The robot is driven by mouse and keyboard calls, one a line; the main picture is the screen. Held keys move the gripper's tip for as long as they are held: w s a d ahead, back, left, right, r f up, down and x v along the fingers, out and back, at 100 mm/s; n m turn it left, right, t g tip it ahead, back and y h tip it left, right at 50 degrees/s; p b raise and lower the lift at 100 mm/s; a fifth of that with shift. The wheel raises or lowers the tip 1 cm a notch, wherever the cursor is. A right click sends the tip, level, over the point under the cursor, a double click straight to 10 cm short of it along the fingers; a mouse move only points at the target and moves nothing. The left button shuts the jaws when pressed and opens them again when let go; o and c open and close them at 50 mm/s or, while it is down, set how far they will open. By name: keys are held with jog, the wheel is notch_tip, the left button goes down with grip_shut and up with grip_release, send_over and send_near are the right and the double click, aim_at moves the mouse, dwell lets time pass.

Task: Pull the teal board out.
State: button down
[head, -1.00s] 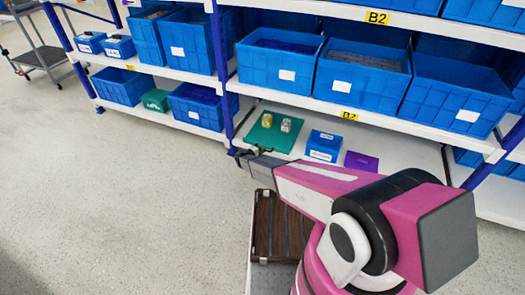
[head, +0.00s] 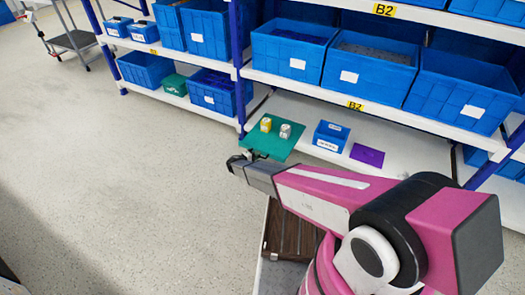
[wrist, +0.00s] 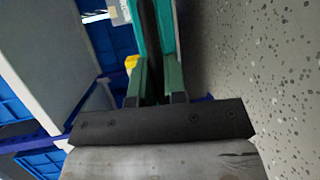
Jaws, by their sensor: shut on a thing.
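The teal board (head: 262,143) lies on the lower white shelf with its near part sticking out past the shelf's front edge. A small yellow item (head: 266,125) and a small silver-grey item (head: 285,131) stand upright on it. My gripper (head: 240,160) is at the board's near left edge, shut on it. In the wrist view my fingers (wrist: 158,80) are clamped at the board (wrist: 138,35), which is seen nearly edge-on. A bit of the yellow item (wrist: 131,63) shows beside it.
A small labelled blue bin (head: 331,136) and a flat purple piece (head: 367,154) sit to the right on the same shelf. Large blue bins (head: 290,55) fill the shelf above. A blue post (head: 239,70) stands close left. Open floor (head: 120,190) lies left.

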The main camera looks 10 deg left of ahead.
jog(key=shift+s+a, duration=0.35)
jog(key=shift+s, duration=0.45)
jog(key=shift+s+a, duration=0.3)
jog(key=shift+s, duration=0.45)
jog(key=c, duration=1.2)
grip_release()
jog(key=v, duration=1)
jog(key=shift+s+a+r, duration=0.15)
jog(key=shift+s+a, duration=0.1)
jog(key=shift+s, duration=0.05)
